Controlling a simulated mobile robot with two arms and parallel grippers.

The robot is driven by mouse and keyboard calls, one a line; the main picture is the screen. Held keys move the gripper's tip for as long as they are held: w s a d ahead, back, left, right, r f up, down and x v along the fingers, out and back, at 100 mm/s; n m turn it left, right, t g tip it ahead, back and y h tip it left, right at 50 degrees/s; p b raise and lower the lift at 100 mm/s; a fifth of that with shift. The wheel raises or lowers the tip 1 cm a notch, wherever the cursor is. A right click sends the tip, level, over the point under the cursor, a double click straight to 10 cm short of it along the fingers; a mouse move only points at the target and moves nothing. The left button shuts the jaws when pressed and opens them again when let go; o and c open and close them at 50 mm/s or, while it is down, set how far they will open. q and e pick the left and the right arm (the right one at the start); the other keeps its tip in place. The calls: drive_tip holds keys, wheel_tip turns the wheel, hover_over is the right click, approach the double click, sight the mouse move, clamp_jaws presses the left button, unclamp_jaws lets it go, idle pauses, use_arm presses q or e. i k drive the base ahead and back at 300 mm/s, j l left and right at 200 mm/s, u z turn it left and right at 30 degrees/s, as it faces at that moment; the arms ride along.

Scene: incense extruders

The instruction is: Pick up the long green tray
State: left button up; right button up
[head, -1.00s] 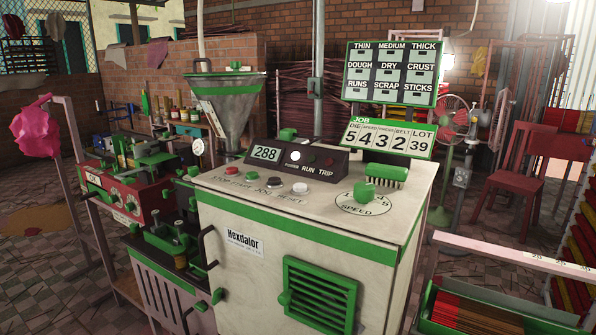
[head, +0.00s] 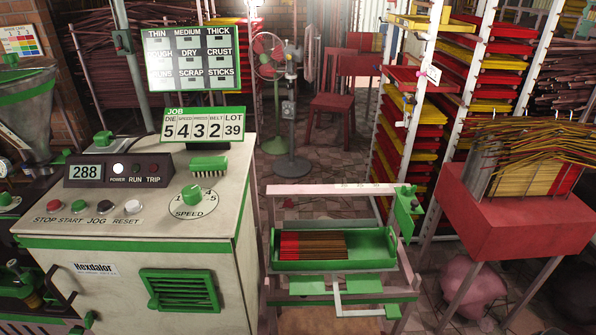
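The long green tray (head: 362,250) rests on a pale pink stand, right of the control cabinet. Its left part holds a bundle of red and brown sticks (head: 312,245); its right part looks empty. Neither of my grippers shows in the head view, so I cannot see whether they are open or shut.
The white control cabinet (head: 120,221) with green trim stands close on the left. A red table (head: 510,210) bearing incense sticks stands at the right. Racks of red and yellow trays (head: 410,140) rise behind. Tiled floor (head: 310,190) shows behind the stand.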

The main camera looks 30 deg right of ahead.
sight(343, 248)
drive_tip(key=z, duration=1.25)
drive_tip(key=i+l+u, duration=0.1)
drive_tip(key=l, duration=0.3)
